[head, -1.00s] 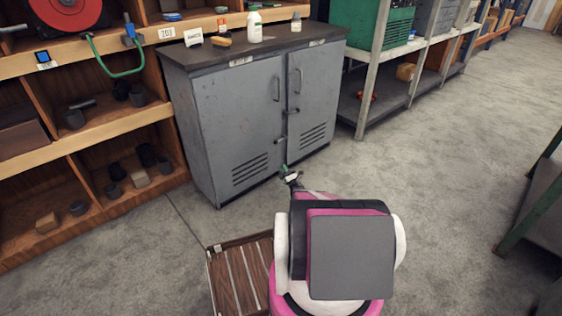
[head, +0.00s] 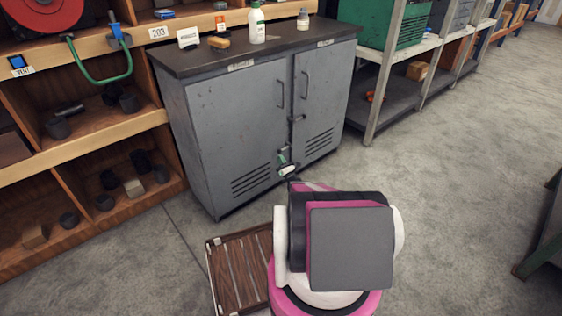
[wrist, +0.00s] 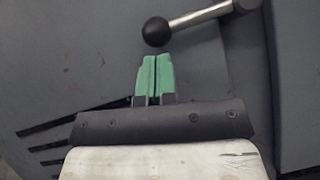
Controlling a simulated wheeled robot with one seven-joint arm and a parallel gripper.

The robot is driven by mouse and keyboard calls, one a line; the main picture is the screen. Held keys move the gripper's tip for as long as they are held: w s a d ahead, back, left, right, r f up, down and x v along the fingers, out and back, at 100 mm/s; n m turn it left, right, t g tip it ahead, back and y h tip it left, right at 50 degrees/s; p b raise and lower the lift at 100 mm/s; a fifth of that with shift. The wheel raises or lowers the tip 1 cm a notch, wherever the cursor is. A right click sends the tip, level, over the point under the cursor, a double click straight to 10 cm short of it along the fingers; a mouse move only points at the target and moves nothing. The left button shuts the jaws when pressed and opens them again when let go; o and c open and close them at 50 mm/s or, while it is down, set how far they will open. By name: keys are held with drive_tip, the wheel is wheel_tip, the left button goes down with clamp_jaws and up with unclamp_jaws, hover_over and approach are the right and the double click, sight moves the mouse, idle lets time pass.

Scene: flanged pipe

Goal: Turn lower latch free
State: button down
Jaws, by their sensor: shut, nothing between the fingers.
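The lower latch (wrist: 202,15) shows in the wrist view as a metal lever with a black ball knob (wrist: 156,31) at its left end. It slopes slightly down to the left from a pivot by the door seam. My gripper (wrist: 155,60) has green fingers, pressed together and empty. Their tips are just below the knob in the picture; I cannot tell whether they touch it. In the head view my gripper (head: 283,160) is low in front of the grey cabinet (head: 235,120), near the door seam, and partly hides the lower latch. The upper latch (head: 297,118) is above it.
Bottles and small items stand on the cabinet top (head: 200,62). Wooden cubbies (head: 90,140) are at left, and metal shelving (head: 385,90) is at right. A slatted wooden platform (head: 240,270) lies left of my base.

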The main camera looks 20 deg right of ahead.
drive_tip(key=shift+r, duration=0.3)
drive_tip(key=shift+r, duration=0.1)
